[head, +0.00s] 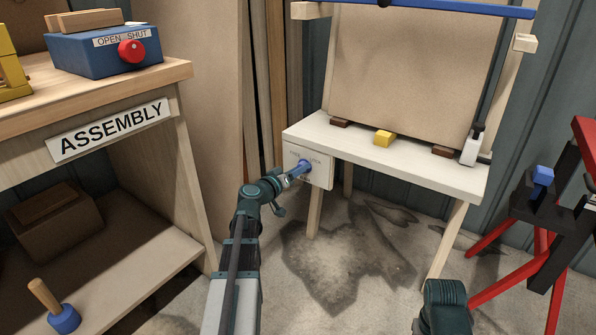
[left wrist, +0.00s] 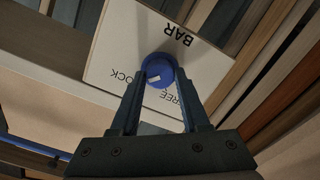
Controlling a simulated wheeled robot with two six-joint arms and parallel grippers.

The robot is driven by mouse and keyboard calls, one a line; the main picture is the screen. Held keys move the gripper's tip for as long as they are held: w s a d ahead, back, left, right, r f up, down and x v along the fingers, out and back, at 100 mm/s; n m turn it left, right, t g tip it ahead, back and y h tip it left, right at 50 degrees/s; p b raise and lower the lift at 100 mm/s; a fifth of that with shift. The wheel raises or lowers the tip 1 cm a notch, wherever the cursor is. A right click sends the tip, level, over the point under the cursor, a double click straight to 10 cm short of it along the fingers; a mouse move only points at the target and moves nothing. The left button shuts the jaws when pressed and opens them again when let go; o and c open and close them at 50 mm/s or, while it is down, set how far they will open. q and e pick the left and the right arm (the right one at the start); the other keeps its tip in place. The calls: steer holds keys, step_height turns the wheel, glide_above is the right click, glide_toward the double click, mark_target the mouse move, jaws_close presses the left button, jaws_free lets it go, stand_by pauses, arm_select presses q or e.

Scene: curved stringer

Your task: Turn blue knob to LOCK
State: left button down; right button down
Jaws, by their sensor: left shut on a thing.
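The blue knob (head: 306,166) sits on a white plate (head: 318,172) at the left end of the white table. In the left wrist view the knob (left wrist: 160,70) shows between my fingers, with a small white mark at its lower left. The plate (left wrist: 112,45) reads BAR, with LOCK partly hidden at the left and FREE partly hidden at the right, all upside down. My left gripper (left wrist: 163,76) is shut on the knob; it also shows in the head view (head: 294,176).
The ASSEMBLY bench (head: 100,85) stands left. A red-legged stand (head: 545,240) is right. Floor between is clear.

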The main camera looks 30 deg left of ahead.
arm_select(q)
steer(key=shift+c, duration=2)
jaws_free()
steer(key=s+a+r+p, duration=0.1)
steer(key=s, duration=1.2)
steer(key=shift+s+r+p, duration=0.35)
